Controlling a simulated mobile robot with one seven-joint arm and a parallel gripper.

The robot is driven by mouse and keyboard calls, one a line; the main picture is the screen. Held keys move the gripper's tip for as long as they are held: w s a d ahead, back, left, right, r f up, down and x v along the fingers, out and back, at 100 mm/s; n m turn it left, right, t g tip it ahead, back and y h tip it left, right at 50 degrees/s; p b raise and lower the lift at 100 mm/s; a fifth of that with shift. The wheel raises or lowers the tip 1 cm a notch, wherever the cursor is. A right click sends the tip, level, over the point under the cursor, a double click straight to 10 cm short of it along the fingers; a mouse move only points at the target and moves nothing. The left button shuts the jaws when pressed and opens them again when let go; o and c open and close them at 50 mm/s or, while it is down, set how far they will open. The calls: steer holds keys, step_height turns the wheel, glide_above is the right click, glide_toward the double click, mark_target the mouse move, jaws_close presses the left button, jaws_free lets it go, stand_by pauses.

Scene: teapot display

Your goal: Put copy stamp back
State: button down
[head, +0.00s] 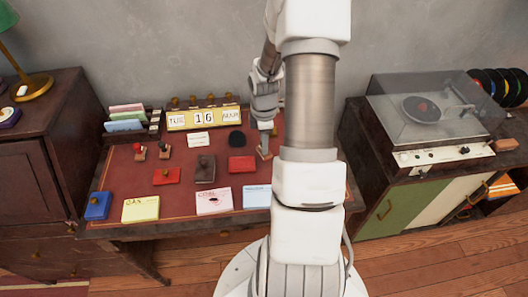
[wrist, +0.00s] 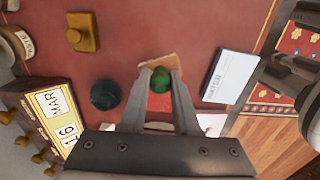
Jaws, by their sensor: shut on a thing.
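My gripper (wrist: 161,76) is shut on a stamp with a green knob (wrist: 160,84); the knob sits between the two fingers in the wrist view. The stamp's light wooden base (wrist: 163,62) shows beyond the fingertips. In the head view my gripper (head: 265,143) is over the right half of the red desk top, with the wooden base (head: 265,154) below it. I cannot tell whether the base touches the desk, and no label shows on it. A red-knobbed stamp (head: 140,153) and a dark-knobbed stamp (head: 164,153) stand at the desk's left.
A calendar (head: 204,118) stands at the back. Red pads (head: 167,176) (head: 242,164), a brown block (head: 205,168) and cards (head: 214,200) (head: 257,196) lie on the desk. A yellow-brown block (wrist: 83,32) and dark round thing (wrist: 105,95) lie near the stamp. My arm hides the right side.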

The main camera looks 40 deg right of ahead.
steer(key=shift+f, duration=2)
steer(key=shift+f+b, duration=0.15)
steer(key=shift+b, duration=0.2)
steer(key=c, duration=0.6)
jaws_free()
steer(key=shift+c, duration=0.2)
step_height(320, 180, up, 12)
steer(key=shift+r+p, duration=0.1)
steer(key=shift+p, duration=0.8)
